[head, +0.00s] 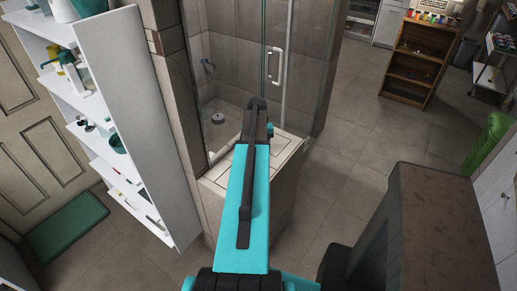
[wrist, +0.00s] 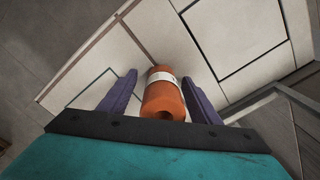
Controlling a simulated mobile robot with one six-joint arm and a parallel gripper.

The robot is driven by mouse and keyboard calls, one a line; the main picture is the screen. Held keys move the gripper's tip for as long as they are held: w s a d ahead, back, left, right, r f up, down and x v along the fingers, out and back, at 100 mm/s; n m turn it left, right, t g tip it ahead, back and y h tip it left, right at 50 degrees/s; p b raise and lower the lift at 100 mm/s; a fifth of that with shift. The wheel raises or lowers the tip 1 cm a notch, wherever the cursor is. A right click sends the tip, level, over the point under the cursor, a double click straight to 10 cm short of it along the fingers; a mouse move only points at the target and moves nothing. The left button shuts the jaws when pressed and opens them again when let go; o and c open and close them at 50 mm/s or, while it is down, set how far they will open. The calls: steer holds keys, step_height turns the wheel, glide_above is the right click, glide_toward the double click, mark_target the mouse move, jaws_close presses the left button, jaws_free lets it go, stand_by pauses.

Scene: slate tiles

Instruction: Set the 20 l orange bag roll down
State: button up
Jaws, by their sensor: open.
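The orange bag roll (wrist: 163,97) with a white label band shows in the wrist view. It lies between the two purple fingers of my gripper (wrist: 162,88), with a visible gap on each side. The gripper is open around it. Beneath is a pale panelled surface (wrist: 245,35) with dark lines; the roll appears to rest on it, though the contact is not clear. In the head view the same pale ledge (head: 285,150) is beside the glass shower, and my arm hides the gripper and the roll.
A glass shower enclosure (head: 285,45) stands behind the ledge. A white shelf unit (head: 150,130) with several items is at the left, with a green mat (head: 67,228) on the floor. A wooden bookcase (head: 412,60) stands at the back right. Tiled floor (head: 345,150) is clear to the right.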

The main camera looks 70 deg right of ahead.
stand_by(0.4)
steer(key=c, duration=1.3)
steer(key=shift+r, duration=0.25)
steer(key=shift+r+b, duration=0.75)
steer(key=shift+r, duration=0.45)
steer(key=shift+a+r, duration=0.15)
steer(key=shift+r, duration=0.2)
steer(key=w+a+b, duration=0.1)
steer(key=a, duration=0.3)
steer(key=w+a+b, duration=0.1)
steer(key=a, duration=0.3)
steer(key=w+a+r+b, duration=0.1)
steer(key=a, duration=0.4)
steer(key=shift+w+a+b, duration=0.1)
steer(key=shift+w+b, duration=0.2)
steer(key=shift+b, duration=0.05)
steer(key=shift+w+a+r, duration=0.15)
steer(key=shift+w+a, duration=0.05)
steer(key=shift+a, duration=0.3)
steer(key=shift+w+a+r, duration=0.1)
steer(key=shift+w+a, duration=0.05)
steer(key=shift+a, duration=0.3)
